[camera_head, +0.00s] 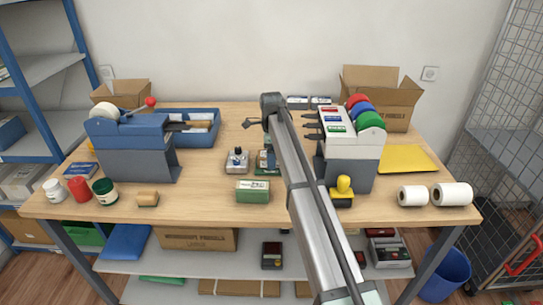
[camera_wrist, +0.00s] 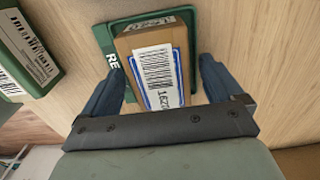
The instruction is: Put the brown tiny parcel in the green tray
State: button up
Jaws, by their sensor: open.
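The brown parcel (camera_wrist: 123,45) lies over the green tray (camera_wrist: 104,38) in the wrist view, with a white barcode label and blue edging on its upper face. My gripper (camera_wrist: 162,66) is open, one dark blue finger on each side of the parcel; I cannot tell whether either finger touches it. The tray's rim shows around the parcel's far end, and its near part is hidden by the parcel and my gripper. In the head view the green tray (camera_head: 260,172) is at the middle of the counter, partly hidden by my arm.
A green box (camera_head: 253,191) stands just in front of the tray, and a small grey-white item (camera_head: 237,160) stands left of it. A label dispenser with coloured rolls (camera_head: 350,140) is close on the right.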

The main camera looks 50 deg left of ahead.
notch_tip(320, 180, up, 12)
dwell(0.5)
jog(key=shift+a+f, duration=0.1)
